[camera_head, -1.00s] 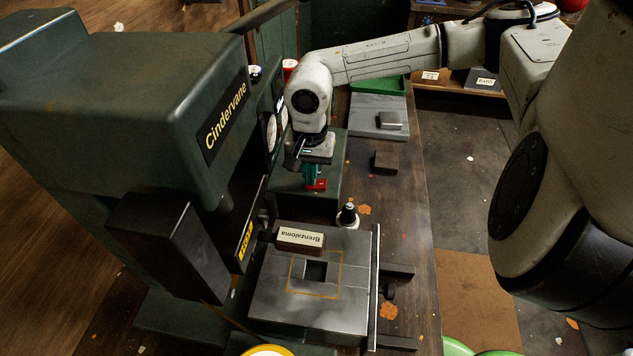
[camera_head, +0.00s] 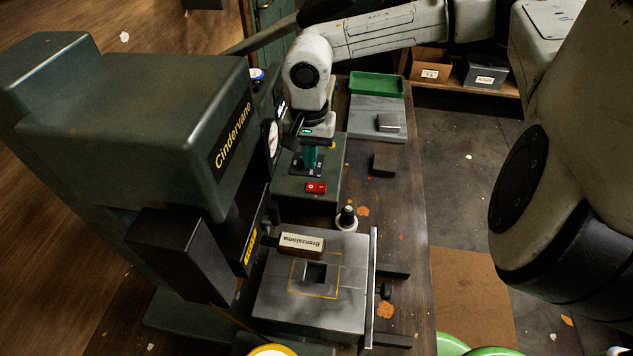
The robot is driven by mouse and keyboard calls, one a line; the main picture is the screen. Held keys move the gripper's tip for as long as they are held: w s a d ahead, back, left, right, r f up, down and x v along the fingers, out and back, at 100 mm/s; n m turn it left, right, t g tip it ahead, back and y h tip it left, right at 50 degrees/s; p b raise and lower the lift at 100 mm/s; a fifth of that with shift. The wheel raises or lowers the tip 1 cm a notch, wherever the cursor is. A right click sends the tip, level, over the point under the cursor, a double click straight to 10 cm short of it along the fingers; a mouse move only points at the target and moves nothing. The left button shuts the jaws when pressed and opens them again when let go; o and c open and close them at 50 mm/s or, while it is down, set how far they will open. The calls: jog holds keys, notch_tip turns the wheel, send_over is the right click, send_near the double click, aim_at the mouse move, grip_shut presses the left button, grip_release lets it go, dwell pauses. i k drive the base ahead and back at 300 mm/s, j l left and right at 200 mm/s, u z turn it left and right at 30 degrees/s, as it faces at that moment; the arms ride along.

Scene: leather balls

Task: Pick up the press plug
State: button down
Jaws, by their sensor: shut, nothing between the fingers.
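My gripper (camera_head: 308,170) points straight down with its teal fingers together and empty. Its tips are at a dark panel (camera_head: 296,169) with small pale marks on top of the green control box (camera_head: 325,193). I cannot tell whether they touch it. A red rocker switch (camera_head: 316,187) sits just in front of the fingers. I cannot pick out a press plug with certainty. A black-topped piece with a white base (camera_head: 346,219) stands upright behind the press table, apart from my gripper. The green press (camera_head: 130,110) marked Cindervane fills the left.
The grey press table (camera_head: 345,305) has a square opening and a "Brenzaloma" block (camera_head: 301,245). A dark block (camera_head: 384,164) lies on the bench. Labelled bins (camera_head: 484,73) stand behind.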

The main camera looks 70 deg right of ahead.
aim_at(347, 219)
jog(key=k, duration=1.5)
